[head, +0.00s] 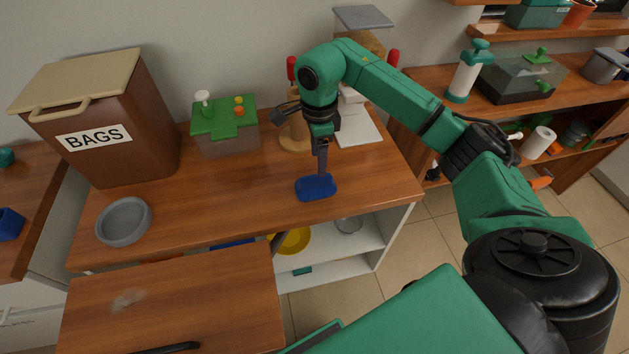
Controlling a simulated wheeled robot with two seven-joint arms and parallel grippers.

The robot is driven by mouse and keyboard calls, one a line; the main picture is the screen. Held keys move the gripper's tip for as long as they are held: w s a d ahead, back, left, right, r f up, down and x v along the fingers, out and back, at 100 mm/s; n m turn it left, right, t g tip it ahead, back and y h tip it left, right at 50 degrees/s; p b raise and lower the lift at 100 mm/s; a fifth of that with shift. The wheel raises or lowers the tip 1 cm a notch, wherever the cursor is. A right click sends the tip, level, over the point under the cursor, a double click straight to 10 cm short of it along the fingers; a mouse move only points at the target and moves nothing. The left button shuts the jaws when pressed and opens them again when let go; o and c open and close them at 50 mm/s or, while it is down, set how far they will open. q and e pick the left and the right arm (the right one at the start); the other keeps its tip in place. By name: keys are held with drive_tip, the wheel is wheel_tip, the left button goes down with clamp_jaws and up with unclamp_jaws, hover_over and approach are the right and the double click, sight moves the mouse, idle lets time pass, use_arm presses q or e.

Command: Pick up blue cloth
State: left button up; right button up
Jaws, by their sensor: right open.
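A blue cloth (316,188) lies as a small folded pad on the wooden counter, near its front edge and right end. My right gripper (321,170) points straight down at the cloth from above, with its fingertips at the cloth's back part. Its jaws are open, seen edge-on. I cannot tell whether the fingertips touch the cloth. My left gripper is not in view.
A grey bowl (124,221) and a brown BAGS bin (98,120) stand on the left of the counter (235,195). A green-lidded box (226,130) stands at the back. Bare wood lies left of the cloth.

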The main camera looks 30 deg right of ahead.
sight(316, 177)
drive_tip(key=f, duration=0.2)
drive_tip(key=f+p, duration=0.1)
drive_tip(key=f, duration=0.2)
drive_tip(key=f+p, duration=0.1)
drive_tip(key=f, duration=0.2)
drive_tip(key=shift+a, duration=0.35)
drive_tip(key=shift+f, duration=0.1)
clamp_jaws()
